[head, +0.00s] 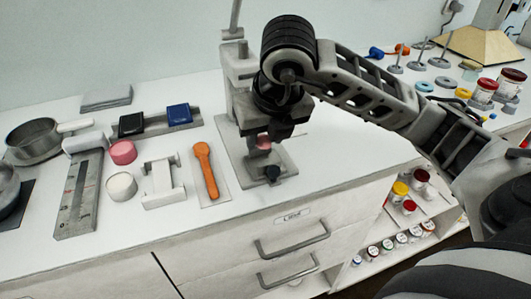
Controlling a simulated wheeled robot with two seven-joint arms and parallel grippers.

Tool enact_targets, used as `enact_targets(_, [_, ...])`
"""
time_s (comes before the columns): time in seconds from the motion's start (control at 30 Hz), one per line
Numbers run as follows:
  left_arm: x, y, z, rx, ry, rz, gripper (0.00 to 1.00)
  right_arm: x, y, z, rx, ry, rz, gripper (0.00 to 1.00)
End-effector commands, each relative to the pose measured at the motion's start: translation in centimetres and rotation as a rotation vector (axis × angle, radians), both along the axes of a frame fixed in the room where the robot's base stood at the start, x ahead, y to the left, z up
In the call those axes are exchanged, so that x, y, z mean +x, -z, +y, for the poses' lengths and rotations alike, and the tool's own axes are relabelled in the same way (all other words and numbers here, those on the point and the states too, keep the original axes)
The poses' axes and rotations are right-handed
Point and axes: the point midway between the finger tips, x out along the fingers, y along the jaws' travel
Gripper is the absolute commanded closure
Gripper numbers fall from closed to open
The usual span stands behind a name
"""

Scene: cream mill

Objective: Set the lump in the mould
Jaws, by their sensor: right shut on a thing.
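My right gripper (268,135) points down in front of the grey press (236,65), over its base plate (284,158). It is shut on a small pink lump (264,143), which shows at the fingertips. A dark round knob or cup (273,172) is at the front of the base plate, just below the lump. I cannot tell for sure which part is the mould; my gripper hides much of the press's middle. Whether the lump touches anything below it is also unclear. My left gripper is not in view.
Left of the press lie an orange spoon-like tool (205,170), a white stand (162,182), white (121,187) and pink (122,152) pots, a grey scaled slide (80,195) and a pan (34,138). Black and blue blocks (178,114) stand behind. The counter's front strip is clear.

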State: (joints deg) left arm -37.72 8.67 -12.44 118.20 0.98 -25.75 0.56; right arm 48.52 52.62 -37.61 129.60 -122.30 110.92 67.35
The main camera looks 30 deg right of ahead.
Motion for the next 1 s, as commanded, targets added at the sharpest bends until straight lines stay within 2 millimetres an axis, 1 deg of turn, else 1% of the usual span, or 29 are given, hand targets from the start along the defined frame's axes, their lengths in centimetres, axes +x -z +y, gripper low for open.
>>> enact_targets(0.03, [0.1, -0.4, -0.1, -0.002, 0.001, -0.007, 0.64, 0.4, 0.5, -0.4, -0.002, 0.003, 0.001, 0.84])
enact_targets(0.1, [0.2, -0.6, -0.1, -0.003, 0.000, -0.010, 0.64, 0.8, 1.0, -0.6, -0.001, 0.003, -0.001, 0.84])
enact_targets(0.23, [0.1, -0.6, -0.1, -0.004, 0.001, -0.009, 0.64, 1.3, 1.8, -0.9, 0.000, 0.001, 0.001, 0.84])
enact_targets(0.3, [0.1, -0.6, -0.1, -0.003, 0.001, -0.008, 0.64, 1.8, 2.6, -1.4, -0.003, 0.003, 0.002, 0.84])
enact_targets(0.4, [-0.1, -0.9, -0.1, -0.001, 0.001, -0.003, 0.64, 1.7, 4.1, -1.2, -0.002, -0.001, 0.004, 0.84])
enact_targets(0.5, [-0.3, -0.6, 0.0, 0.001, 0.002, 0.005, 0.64, 1.7, 5.1, -1.2, -0.001, -0.001, 0.001, 0.84])
enact_targets(0.63, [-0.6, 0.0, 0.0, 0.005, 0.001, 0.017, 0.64, 1.8, 5.4, -1.2, 0.000, 0.000, -0.004, 0.84])
enact_targets(0.87, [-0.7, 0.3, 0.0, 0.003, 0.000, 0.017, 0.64, 1.8, 5.7, -1.1, 0.000, 0.000, -0.003, 0.84])
enact_targets(0.9, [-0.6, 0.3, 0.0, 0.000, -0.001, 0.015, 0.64, 1.8, 5.7, -1.2, 0.000, 0.000, -0.003, 0.60])
enact_targets(0.97, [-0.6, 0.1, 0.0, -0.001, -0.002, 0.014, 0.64, 1.8, 5.6, -1.2, 0.000, 0.000, -0.003, 0.43])
enact_targets(1.0, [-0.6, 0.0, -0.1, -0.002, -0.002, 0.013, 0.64, 1.8, 5.6, -1.1, 0.000, 0.000, -0.002, 0.41])
